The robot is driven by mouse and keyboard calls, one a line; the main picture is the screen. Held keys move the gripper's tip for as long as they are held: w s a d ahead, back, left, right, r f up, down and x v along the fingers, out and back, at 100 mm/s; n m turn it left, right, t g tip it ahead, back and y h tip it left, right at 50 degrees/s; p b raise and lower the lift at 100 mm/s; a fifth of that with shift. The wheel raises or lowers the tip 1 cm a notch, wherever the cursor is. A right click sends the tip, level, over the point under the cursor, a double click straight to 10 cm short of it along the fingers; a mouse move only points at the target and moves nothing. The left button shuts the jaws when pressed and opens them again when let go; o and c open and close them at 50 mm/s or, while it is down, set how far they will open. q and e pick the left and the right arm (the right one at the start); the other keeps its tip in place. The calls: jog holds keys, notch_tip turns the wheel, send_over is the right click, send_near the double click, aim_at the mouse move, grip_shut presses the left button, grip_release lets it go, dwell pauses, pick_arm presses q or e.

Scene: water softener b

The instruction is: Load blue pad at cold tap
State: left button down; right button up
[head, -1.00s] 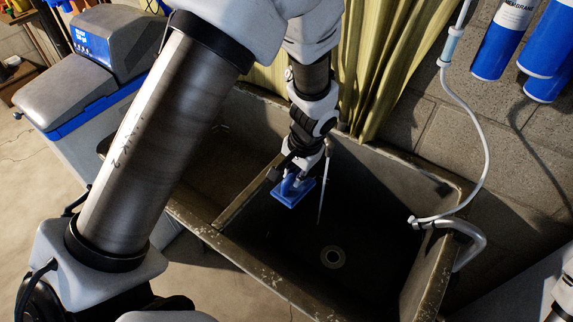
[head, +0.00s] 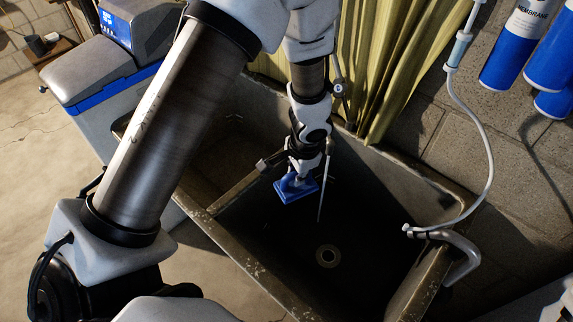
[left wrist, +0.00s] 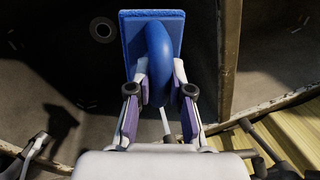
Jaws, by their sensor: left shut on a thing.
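The blue pad (head: 296,188) is a flat blue block with a rounded blue handle on its back. My left gripper (head: 297,172) is shut on that handle and holds the pad above the dark right basin. In the left wrist view the handle (left wrist: 158,62) sits between the two fingers of my gripper (left wrist: 160,92), and the pad (left wrist: 177,30) faces away. A thin pale stream (head: 323,185) hangs down just right of the pad, apart from it in the head view. The tap above it is mostly hidden by my arm, and I cannot tell hot from cold. My right gripper is out of view.
The worn double sink (head: 262,272) has a divider left of the pad and a drain (head: 328,256) in the right basin. A hooked metal pipe (head: 465,250) with a white hose (head: 490,170) is on the right edge. A yellow-green curtain (head: 385,70) hangs behind.

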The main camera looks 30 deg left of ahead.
aim_at(310, 173)
pick_arm(q)
jog(key=w+d+f+p, duration=0.1)
jog(key=w+p, duration=0.5)
jog(key=shift+w+d+f, duration=0.25)
jog(key=shift+w+d, duration=0.1)
jog(key=shift+w, duration=0.05)
jog(key=b, duration=0.1)
jog(key=s+b, duration=0.2)
jog(key=shift+a+f, duration=0.25)
jog(key=shift+a, duration=0.05)
jog(key=s+b, duration=0.2)
jog(key=b, duration=0.1)
jog(key=s+a+b, duration=0.1)
jog(key=s+b, duration=0.2)
jog(key=shift+a, duration=0.2)
jog(key=shift+s+r, duration=0.3)
jog(key=shift+s, duration=0.05)
jog(key=shift+s+b, duration=0.1)
jog(key=shift+b, duration=0.2)
dwell(0.5)
